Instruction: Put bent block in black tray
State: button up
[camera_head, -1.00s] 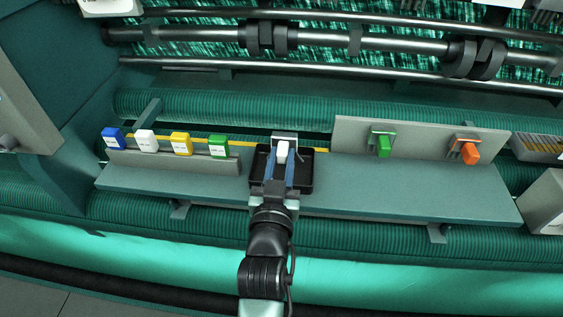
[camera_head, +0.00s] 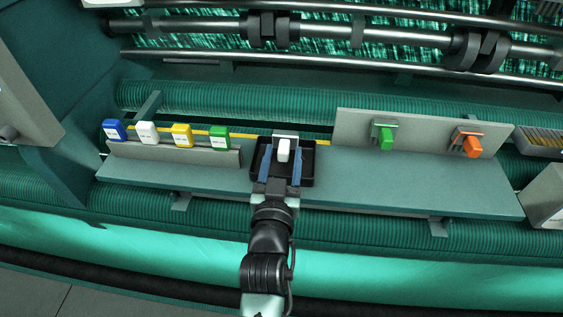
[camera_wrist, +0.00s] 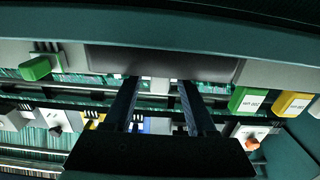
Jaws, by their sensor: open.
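A white block (camera_head: 283,151) with a pale flat plate behind it, which I take as the bent block, shows at the back half of the black tray (camera_head: 305,176). It looks to be within the tray's outline; whether it rests on the tray floor I cannot tell. My gripper (camera_head: 282,166) is over the tray, its two blue-grey fingers spread, one on each side of the white block with gaps visible. In the wrist view my gripper (camera_wrist: 158,88) also shows open, its fingers reaching to a dark band; the block is not clear there.
Blue (camera_head: 114,130), white (camera_head: 147,133), yellow (camera_head: 182,135) and green (camera_head: 219,138) labelled pieces stand in a grey rack left of the tray. A green block (camera_head: 383,137) and an orange block (camera_head: 472,145) are on an upright grey panel at right. The shelf (camera_head: 400,185) before it is clear.

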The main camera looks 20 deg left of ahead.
jog(key=shift+s+r, duration=0.1)
jog(key=shift+r, duration=0.05)
jog(key=b+v, duration=0.2)
jog(key=v, duration=1)
jog(key=w+d+r+m+t+h, duration=0.1)
jog(key=w+d+r+t, duration=0.1)
jog(key=r, duration=0.7)
jog(key=w+d+r+t+h, duration=0.1)
jog(key=w+d+r+t, duration=0.15)
jog(key=r, duration=0.55)
jog(key=w+d+r+m+t+h, duration=0.1)
jog(key=d+r, duration=0.2)
jog(key=r, duration=0.6)
jog(key=s+d+r+t+h, duration=0.1)
jog(key=s+d+r+t, duration=0.1)
jog(key=r, duration=0.7)
jog(key=s+d+r+m+t+h, duration=0.1)
jog(key=s+d+r, duration=0.3)
jog(key=r, duration=0.5)
jog(key=shift+s+r+t, duration=0.3)
jog(key=shift+s+t, duration=0.45)
